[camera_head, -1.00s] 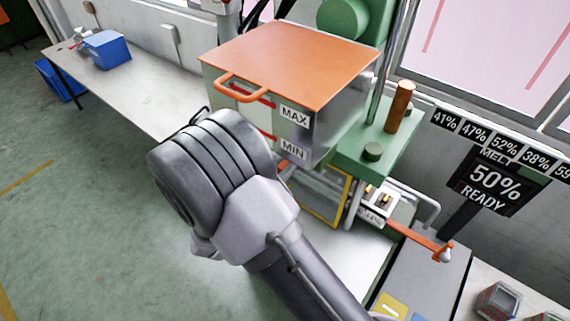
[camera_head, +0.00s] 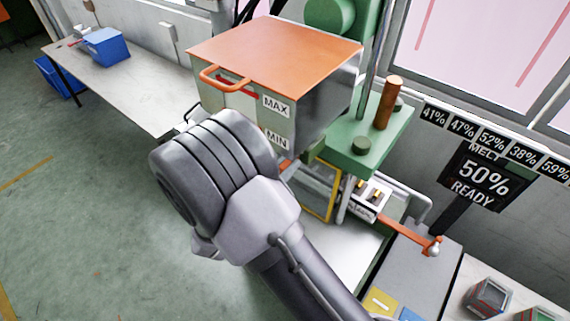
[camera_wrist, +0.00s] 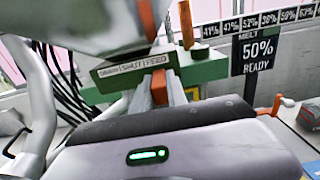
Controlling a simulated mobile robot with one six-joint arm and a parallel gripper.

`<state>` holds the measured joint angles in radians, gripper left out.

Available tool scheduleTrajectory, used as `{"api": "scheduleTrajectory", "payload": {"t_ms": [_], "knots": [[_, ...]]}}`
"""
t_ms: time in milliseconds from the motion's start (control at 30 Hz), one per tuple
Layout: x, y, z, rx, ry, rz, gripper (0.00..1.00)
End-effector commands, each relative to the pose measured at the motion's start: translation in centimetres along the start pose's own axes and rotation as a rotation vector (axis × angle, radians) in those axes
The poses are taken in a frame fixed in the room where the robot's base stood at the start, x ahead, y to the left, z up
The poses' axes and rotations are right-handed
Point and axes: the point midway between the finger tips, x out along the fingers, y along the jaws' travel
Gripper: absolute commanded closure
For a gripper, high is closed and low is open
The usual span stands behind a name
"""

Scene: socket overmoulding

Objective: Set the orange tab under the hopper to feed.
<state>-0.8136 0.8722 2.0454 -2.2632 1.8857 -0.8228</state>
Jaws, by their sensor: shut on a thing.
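The hopper (camera_head: 270,60) is a grey box with an orange lid and MAX and MIN marks on its front. The orange tab (camera_wrist: 159,88) stands just below the FEED end of the strip. My gripper (camera_wrist: 164,90) is shut on the tab. In the head view my arm hides the gripper and most of the tab's surroundings.
A green press body (camera_head: 365,140) with a brown-handled post stands right of the hopper. An orange lever (camera_head: 410,231) reaches out at lower right. A sign (camera_head: 484,180) reads MELT 50% READY. A long table with a blue bin (camera_head: 105,46) is at left.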

Motion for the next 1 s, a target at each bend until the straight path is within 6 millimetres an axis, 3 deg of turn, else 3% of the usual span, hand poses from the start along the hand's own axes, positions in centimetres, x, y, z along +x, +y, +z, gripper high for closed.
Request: {"api": "scheduleTrajectory", "payload": {"t_ms": [33,67,167,567,767,1000], "knots": [[0.0,-0.2,-0.2,-0.007,0.003,-0.002,1.00],[-0.1,-0.2,-0.3,-0.007,0.003,-0.002,0.80],[-0.1,-0.1,-0.3,-0.007,0.003,-0.001,0.60],[-0.9,0.1,-0.2,-0.004,0.002,0.004,0.60],[-5.4,0.2,-0.2,-0.003,0.002,0.008,0.60],[-12.6,0.1,-0.2,-0.004,0.003,0.008,0.60]]}}
